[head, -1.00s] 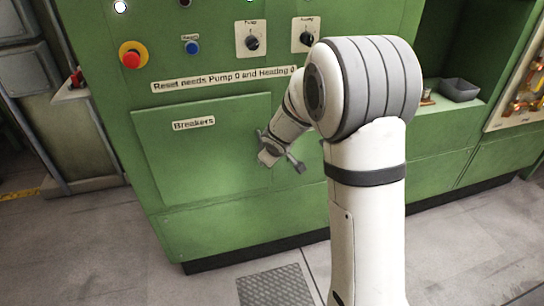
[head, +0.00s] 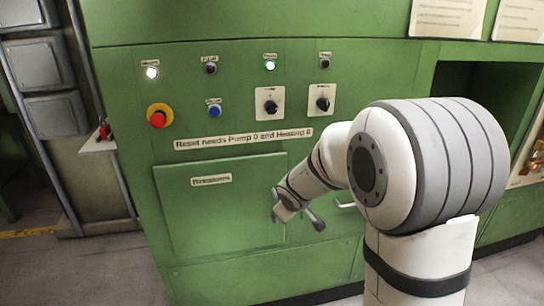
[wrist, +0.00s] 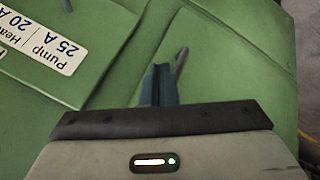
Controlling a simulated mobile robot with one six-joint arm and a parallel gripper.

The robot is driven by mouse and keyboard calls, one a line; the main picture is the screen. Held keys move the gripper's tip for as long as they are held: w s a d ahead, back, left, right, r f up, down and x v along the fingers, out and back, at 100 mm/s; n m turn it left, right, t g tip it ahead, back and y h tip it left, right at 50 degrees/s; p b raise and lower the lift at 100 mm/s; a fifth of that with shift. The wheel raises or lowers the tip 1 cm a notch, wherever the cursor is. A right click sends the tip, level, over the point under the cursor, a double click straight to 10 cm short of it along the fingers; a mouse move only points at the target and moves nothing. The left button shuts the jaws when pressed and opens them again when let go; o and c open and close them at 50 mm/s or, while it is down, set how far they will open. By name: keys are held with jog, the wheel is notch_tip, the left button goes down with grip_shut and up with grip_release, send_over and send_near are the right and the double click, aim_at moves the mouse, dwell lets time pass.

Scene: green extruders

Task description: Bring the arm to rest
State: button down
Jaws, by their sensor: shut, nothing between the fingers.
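My arm rises at the right of the head view and bends down toward the green cabinet (head: 130,30). My gripper (head: 283,213) is in front of the right edge of the breaker door (head: 215,222), which looks closed. In the wrist view, the dark blue fingers of my gripper (wrist: 157,86) are together with nothing between them. A grey bar (wrist: 181,60) shows just beyond the fingertips against green metal; I cannot tell whether they touch it.
A pale handle (head: 345,205) is right of my gripper. A pump label (wrist: 42,35) shows in the wrist view.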

jog(key=s+d+r+m+g+h+p, duration=0.15)
jog(key=s+d+r+m+p, duration=0.3)
jog(key=s+r, duration=0.65)
jog(key=s+r+m+g+y+p, duration=0.1)
jog(key=s+r+p, duration=0.1)
jog(key=s, duration=0.7)
jog(key=s+r+m+g+y+p, duration=0.1)
jog(key=s+r+m+g+p, duration=0.1)
jog(key=s, duration=0.6)
jog(key=shift+s+r+p, duration=0.4)
jog(key=shift+p, duration=0.2)
jog(key=shift+a, duration=0.1)
